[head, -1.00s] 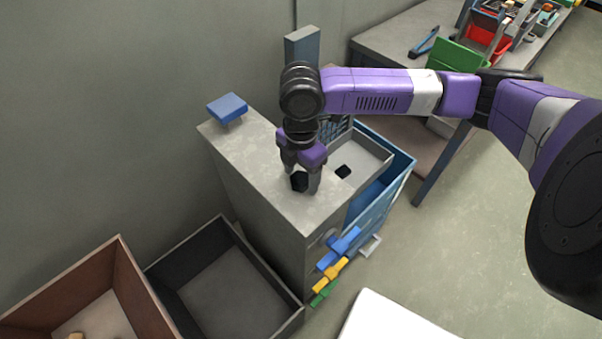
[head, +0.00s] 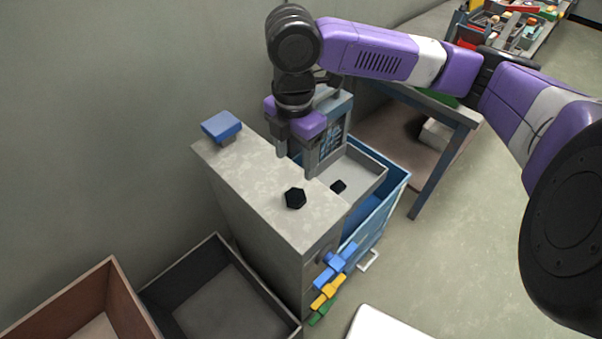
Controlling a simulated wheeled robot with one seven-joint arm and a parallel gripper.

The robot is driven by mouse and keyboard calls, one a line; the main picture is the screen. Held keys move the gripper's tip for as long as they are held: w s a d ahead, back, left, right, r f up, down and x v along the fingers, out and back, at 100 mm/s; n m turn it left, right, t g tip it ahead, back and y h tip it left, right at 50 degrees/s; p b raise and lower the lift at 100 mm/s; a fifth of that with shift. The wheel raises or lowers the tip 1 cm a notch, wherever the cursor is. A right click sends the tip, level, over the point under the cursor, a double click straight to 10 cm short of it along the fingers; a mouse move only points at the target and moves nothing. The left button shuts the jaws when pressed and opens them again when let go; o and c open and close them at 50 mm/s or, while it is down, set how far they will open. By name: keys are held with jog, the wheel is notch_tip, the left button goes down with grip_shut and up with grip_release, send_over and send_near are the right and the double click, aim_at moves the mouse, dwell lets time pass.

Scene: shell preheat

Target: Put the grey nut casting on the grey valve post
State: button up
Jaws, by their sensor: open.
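A dark, six-sided piece (head: 295,197), which looks like the nut casting, sits on the grey top of the cabinet (head: 262,178) near its right edge. My gripper (head: 297,158) is open and empty, pointing down above and slightly behind this piece, with a visible gap. A smaller dark piece (head: 338,187) lies in the pale tray beside the cabinet top. I cannot make out a grey valve post clearly, nor tell whether the dark piece sits on one.
A blue bin (head: 385,205) is right of the tray. A dark open box (head: 217,240) and a brown box (head: 112,275) are lower left.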

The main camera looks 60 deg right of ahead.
jog(key=w+a+r+t+y, duration=0.25)
jog(key=w+a, duration=0.35)
jog(key=a, duration=0.3)
jog(key=w+a+r+t+y, duration=0.1)
jog(key=w+a+t+y, duration=0.2)
jog(key=w+a, duration=0.35)
jog(key=w+a+r+m+t+y, duration=0.2)
jog(key=a+r+m+t, duration=0.25)
jog(key=a, duration=0.35)
jog(key=w+a+r+m+t+y, duration=0.35)
jog(key=a+r+t, duration=0.2)
jog(key=a, duration=0.25)
jog(key=s+d+f+m+t+h, duration=0.1)
jog(key=s+d+f+m+h, duration=0.2)
jog(key=s+f+m+h, duration=0.4)
jog(key=s+d+f+m+h, duration=0.3)
jog(key=s+f+m, duration=0.1)
jog(key=s+f, duration=0.5)
jog(key=s+d+f+n+g, duration=0.1)
jog(key=s+d+n, duration=0.1)
jog(key=s, duration=0.8)
jog(key=s+d+n+h, duration=0.1)
jog(key=s+d, duration=0.3)
jog(key=s, duration=0.6)
jog(key=shift+s+d+f+n+g, duration=0.3)
jog(key=shift+d+f+n+g, duration=0.1)
jog(key=shift+n, duration=0.2)
